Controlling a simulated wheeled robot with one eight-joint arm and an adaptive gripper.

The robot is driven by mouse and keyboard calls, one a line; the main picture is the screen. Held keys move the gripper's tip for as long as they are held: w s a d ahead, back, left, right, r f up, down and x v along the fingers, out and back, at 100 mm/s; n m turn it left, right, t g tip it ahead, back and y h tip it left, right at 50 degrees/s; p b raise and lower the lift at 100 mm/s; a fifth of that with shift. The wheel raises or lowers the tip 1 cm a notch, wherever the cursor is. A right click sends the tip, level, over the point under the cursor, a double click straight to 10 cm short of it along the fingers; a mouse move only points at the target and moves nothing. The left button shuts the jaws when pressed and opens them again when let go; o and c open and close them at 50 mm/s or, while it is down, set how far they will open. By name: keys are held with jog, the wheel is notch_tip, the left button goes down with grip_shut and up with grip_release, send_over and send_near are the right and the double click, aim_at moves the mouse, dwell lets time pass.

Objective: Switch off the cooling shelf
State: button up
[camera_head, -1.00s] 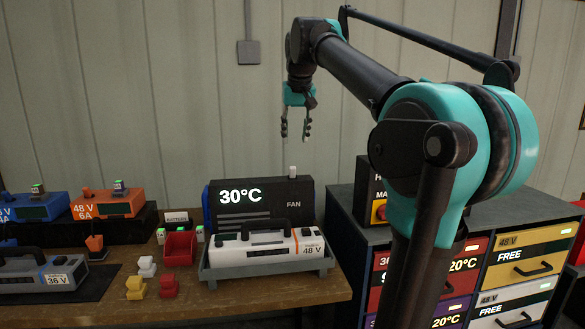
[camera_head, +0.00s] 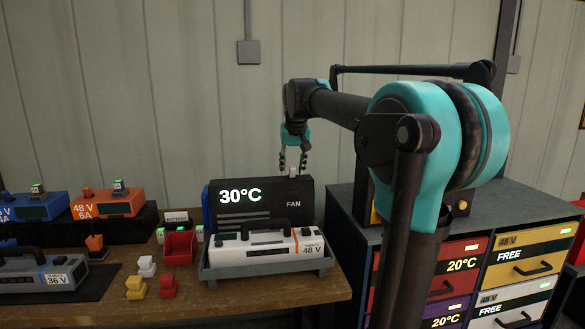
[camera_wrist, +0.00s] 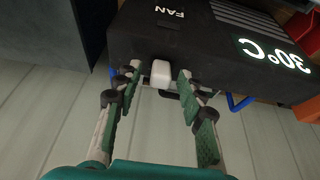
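The cooling shelf is a dark box (camera_head: 262,211) on the bench, with a lit 30°C display and the word FAN on its front. A small white switch knob (camera_head: 293,171) stands on its top edge near the right. In the wrist view the white knob (camera_wrist: 161,73) lies between my two fingertips, with the box (camera_wrist: 200,45) just beyond. My gripper (camera_head: 293,170) points down above the right end of the box. Its fingers (camera_wrist: 158,78) are open on either side of the knob, with gaps visible on both sides.
A white 48 V battery (camera_head: 266,246) sits in a grey tray (camera_head: 240,269) before the box. A red bin (camera_head: 180,246) and several small coloured blocks lie to the left. A drawer cabinet (camera_head: 360,231) stands to the right.

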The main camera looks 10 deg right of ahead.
grip_shut()
jog(key=shift+s+t, duration=0.2)
jog(key=shift+t, duration=0.4)
grip_release()
